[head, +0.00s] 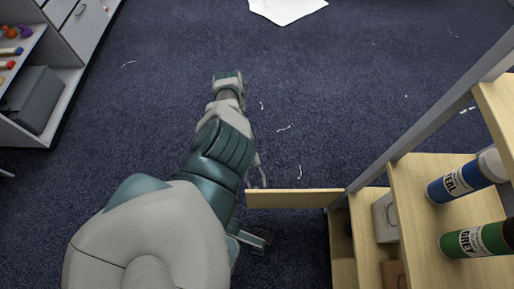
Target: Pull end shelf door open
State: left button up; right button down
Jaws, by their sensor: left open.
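The end shelf door (295,199) is a light wooden panel that sticks out to the left from the shelf's grey post, standing open. The shelf (412,178) is light wood with a grey metal frame, at the right. My left arm reaches in from the lower left and covers much of the middle. My left gripper (257,178) shows only in part, as thin grey fingers beside the arm, close to the door's free left end. It is open; I cannot tell whether it touches the door. My right gripper is not in view.
A blue can (462,182) and a green can (478,240) lie on the shelf, with a white box (385,216) lower down. A grey cabinet (62,72) with small coloured items stands at the left. White paper (288,8) lies on the dark carpet, otherwise mostly clear.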

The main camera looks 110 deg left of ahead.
pick_arm(q)
jog(key=v, duration=1.1)
jog(key=shift+a+r, duration=0.1)
jog(key=shift+r, duration=0.05)
jog(key=shift+s, duration=0.1)
